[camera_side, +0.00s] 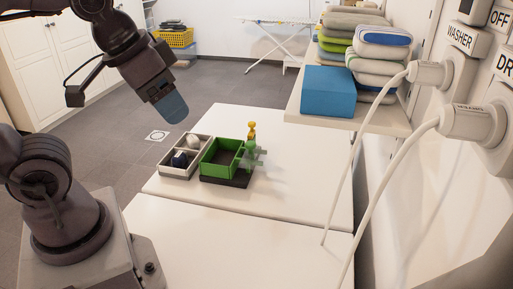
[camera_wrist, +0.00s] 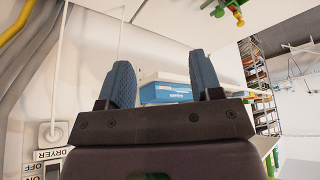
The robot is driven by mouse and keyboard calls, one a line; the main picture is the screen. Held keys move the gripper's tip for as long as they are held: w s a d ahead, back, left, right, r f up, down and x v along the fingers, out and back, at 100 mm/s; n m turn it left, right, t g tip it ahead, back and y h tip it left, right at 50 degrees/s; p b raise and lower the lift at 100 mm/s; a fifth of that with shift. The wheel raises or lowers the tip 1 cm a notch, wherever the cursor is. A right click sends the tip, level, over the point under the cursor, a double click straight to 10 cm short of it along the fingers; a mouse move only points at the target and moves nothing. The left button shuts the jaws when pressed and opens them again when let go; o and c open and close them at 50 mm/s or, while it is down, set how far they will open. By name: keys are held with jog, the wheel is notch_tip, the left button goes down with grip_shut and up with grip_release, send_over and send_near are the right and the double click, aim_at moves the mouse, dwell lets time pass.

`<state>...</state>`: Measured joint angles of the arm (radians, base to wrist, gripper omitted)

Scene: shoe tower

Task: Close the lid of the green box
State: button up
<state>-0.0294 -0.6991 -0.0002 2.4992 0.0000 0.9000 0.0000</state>
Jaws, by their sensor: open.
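The green box (camera_side: 205,160) stands on a dark base on the white table in the side view. Its top is open and its dark inside shows. A green panel rises at its right side; I cannot tell for certain whether it is the lid. My gripper (camera_side: 172,108) is up in the air, to the left of and above the box, apart from it and pointing down. In the wrist view my gripper (camera_wrist: 162,82) has its two blue fingers spread apart with nothing held. The green box cannot be clearly made out in the wrist view.
A grey tray (camera_side: 164,172) with small white and dark items sits left of the box. A yellow-and-green figure (camera_side: 252,131) stands close behind its right side. A shelf (camera_side: 294,112) with a blue box (camera_side: 328,92) and folded stacks is at the right. The front table is clear.

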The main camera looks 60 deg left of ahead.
jog(key=w+a+f+n+g, duration=0.1)
jog(key=w+a+f+g, duration=0.15)
jog(key=w, duration=0.25)
jog(key=w+a+f+n+g, duration=0.1)
jog(key=w+a+f, duration=0.1)
jog(key=w+a, duration=0.3)
jog(key=m+g, duration=0.2)
send_near(251, 143)
jog(key=shift+t, duration=0.25)
jog(key=f, duration=0.9)
jog(key=shift+s+a+f, duration=0.15)
jog(key=shift+s+a, duration=0.05)
grip_shut()
jog(key=s+a, duration=0.8)
jog(key=shift+s, duration=0.1)
grip_release()
